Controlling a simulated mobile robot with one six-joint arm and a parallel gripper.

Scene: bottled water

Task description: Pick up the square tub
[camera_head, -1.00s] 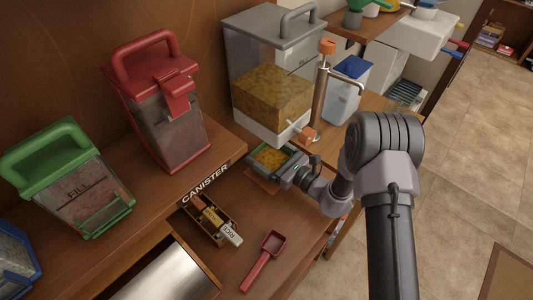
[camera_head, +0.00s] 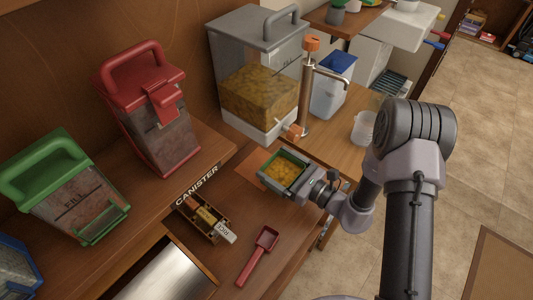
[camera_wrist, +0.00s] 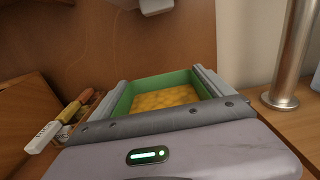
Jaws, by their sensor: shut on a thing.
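The square tub (camera_head: 283,170) is a green-walled open container with yellow-orange contents. In the head view it is in front of the large clear dispenser, over a brown mat. My gripper (camera_head: 303,179) is shut on the tub from its right side. In the wrist view the tub (camera_wrist: 165,97) sits between the two grey fingers of my gripper (camera_wrist: 163,92). The tub looks roughly level. I cannot tell for sure how far its bottom is above the surface.
The clear dispenser (camera_head: 257,92) with an orange-knobbed spout stands behind the tub. A metal tap post (camera_head: 307,90) rises to its right. A small wooden box (camera_head: 203,220) and a red scoop (camera_head: 258,256) lie nearer. Red and green canisters stand left.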

